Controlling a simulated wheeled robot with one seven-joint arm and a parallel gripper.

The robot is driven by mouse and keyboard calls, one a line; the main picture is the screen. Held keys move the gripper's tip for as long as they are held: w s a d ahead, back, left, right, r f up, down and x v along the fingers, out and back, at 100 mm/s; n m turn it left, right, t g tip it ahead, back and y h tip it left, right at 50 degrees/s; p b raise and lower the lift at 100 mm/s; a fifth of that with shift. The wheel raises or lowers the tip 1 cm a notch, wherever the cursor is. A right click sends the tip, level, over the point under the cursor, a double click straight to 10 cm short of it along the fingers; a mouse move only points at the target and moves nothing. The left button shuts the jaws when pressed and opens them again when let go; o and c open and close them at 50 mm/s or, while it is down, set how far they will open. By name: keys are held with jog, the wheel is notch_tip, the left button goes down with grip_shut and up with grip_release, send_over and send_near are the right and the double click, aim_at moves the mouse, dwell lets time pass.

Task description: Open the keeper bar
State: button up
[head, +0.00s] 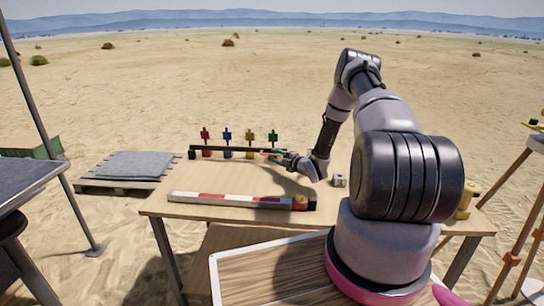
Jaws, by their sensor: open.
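The keeper bar (225,148) appears to be the long dark bar across the back of the table. It runs level in front of several small coloured pegs or tags. Its left end is by a dark post (191,154), and its right end is near my gripper. My gripper (277,156) is open at the bar's right end, with a teal and reddish part close to its fingers. At this size I cannot tell whether the fingers touch the bar. The gripper partly hides that end.
Red (206,137), blue (227,137), yellow (250,138) and green (273,137) tags stand behind the bar. A red-and-white striped rod (235,200) lies along the table's front. A small pale cube (340,180) sits right of my gripper. The table middle is clear.

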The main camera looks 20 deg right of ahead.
jog(key=shift+x, duration=1.65)
jog(key=shift+c, duration=0.3)
grip_shut()
